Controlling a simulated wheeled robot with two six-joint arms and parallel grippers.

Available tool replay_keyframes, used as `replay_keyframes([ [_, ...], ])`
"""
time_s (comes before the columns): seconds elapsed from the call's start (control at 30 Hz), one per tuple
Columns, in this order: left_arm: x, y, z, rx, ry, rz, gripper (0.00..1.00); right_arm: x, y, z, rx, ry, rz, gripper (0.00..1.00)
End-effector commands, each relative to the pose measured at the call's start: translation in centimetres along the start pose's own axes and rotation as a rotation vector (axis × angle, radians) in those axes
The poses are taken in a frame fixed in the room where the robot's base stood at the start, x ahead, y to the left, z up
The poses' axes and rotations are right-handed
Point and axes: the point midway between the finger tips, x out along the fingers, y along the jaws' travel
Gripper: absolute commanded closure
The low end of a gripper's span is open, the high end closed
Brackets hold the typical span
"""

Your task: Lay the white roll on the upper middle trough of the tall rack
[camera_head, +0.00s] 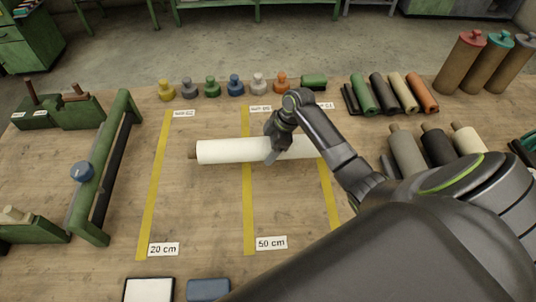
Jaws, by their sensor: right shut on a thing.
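The white roll (228,151) lies lengthwise across the middle of the wooden table in the head view, with a brown core end at its left. My right gripper (274,153) is shut on it from above, right of the roll's middle. I cannot tell whether the roll touches the table or is held just over it. My right forearm hides part of the table at the lower right. A tall rack with an upper middle trough cannot be made out clearly. My left gripper is not in view.
A green frame with a blue knob (82,172) stands at the left. Several coloured knobbed weights (235,85) line the back. Grey, black and cream rolls (406,152) lie at the right, with small coloured rolls (363,95) behind. Yellow strips (154,190) mark the clear middle.

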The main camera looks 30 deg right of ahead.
Motion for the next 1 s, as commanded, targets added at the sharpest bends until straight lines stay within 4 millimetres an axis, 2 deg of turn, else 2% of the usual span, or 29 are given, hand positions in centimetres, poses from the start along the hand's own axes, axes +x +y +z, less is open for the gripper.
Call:
replay_keyframes([
  [0.17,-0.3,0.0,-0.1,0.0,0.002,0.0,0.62,1.0,0.1,0.2,-0.003,0.004,0.003,0.82],
  [0.43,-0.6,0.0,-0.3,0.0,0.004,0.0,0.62,3.6,0.2,1.3,-0.003,0.004,0.004,0.82],
  [0.83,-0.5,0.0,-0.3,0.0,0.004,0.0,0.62,4.1,0.2,1.5,-0.004,0.004,0.005,0.82],
  [0.87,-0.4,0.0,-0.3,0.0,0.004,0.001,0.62,4.3,0.1,1.7,-0.002,0.001,0.002,0.27],
  [1.0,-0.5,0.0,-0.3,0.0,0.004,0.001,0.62,4.2,0.1,1.7,-0.002,0.001,0.002,0.08],
])
